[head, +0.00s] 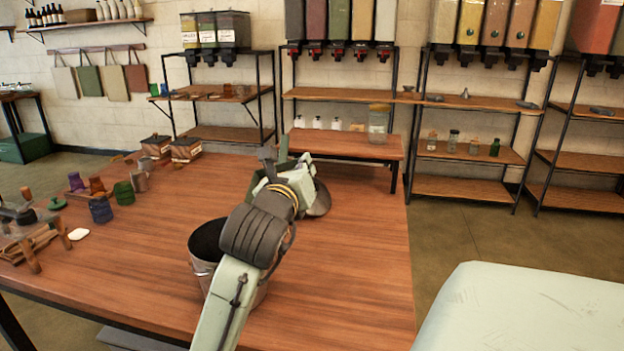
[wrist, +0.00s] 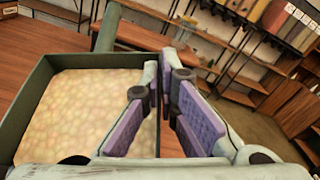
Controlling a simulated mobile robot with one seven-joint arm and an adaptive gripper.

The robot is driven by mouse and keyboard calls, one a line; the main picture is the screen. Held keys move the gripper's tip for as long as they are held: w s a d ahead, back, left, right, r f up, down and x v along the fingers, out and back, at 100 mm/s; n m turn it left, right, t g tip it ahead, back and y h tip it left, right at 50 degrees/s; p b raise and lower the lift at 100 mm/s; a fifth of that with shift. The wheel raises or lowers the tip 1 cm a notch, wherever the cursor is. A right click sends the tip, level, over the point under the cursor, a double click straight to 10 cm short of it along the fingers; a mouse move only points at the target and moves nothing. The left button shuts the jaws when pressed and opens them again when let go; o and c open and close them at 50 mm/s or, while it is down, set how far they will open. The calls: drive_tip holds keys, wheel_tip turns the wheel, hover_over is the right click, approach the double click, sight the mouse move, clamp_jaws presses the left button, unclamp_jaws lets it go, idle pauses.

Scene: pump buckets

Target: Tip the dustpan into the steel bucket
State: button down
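The steel bucket (head: 201,267) stands upright on the wooden table, partly hidden by my arm; its visible inside is dark. The dustpan (wrist: 35,95) fills the left of the wrist view, a dark green open tray holding a pale, lumpy fill, with a green post (wrist: 108,28) at its far side. In the head view my arm mostly hides it. My gripper (wrist: 160,75) has purple-padded fingers at the dustpan's right wall, one on the inner side and one outside. Whether they press on the wall is unclear. In the head view my gripper lies beyond the bucket, to its right.
The table's front right is clear. Shelves with dispensers (head: 338,92) line the wall.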

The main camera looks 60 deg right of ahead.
drive_tip(key=shift+w+a+r+n+t+h+b, duration=0.1)
drive_tip(key=shift+w+a+r+n+h+b, duration=0.15)
drive_tip(key=shift+a, duration=0.25)
drive_tip(key=shift+w+a+r+n+t+h+b, duration=0.1)
drive_tip(key=shift+w+a+r+n+h+b, duration=0.05)
drive_tip(key=shift+a+r+n+h, duration=0.3)
drive_tip(key=shift+w+a+r+n+t+h+b, duration=0.1)
drive_tip(key=shift+w+a+r+n+h+b, duration=0.15)
drive_tip(key=shift+a, duration=0.3)
drive_tip(key=shift+w+a+r+n+t+h+b, duration=0.3)
drive_tip(key=shift+a+r+n+t+h+b, duration=0.25)
drive_tip(key=shift+a+n, duration=0.25)
drive_tip(key=w+a+n+t+y+b, duration=0.3)
drive_tip(key=a+n+t+b, duration=0.3)
drive_tip(key=n, duration=0.5)
drive_tip(key=w+a+n+t+y+b, duration=0.3)
drive_tip(key=a+n+t+y+b, duration=0.2)
drive_tip(key=a+n+t, duration=0.3)
drive_tip(key=shift+a+r+n+t+b, duration=0.15)
drive_tip(key=shift+a+n+t+b, duration=0.45)
drive_tip(key=shift+n+t, duration=1.25)
drive_tip(key=shift+d+n+g, duration=0.2)
drive_tip(key=shift+n+g, duration=0.2)
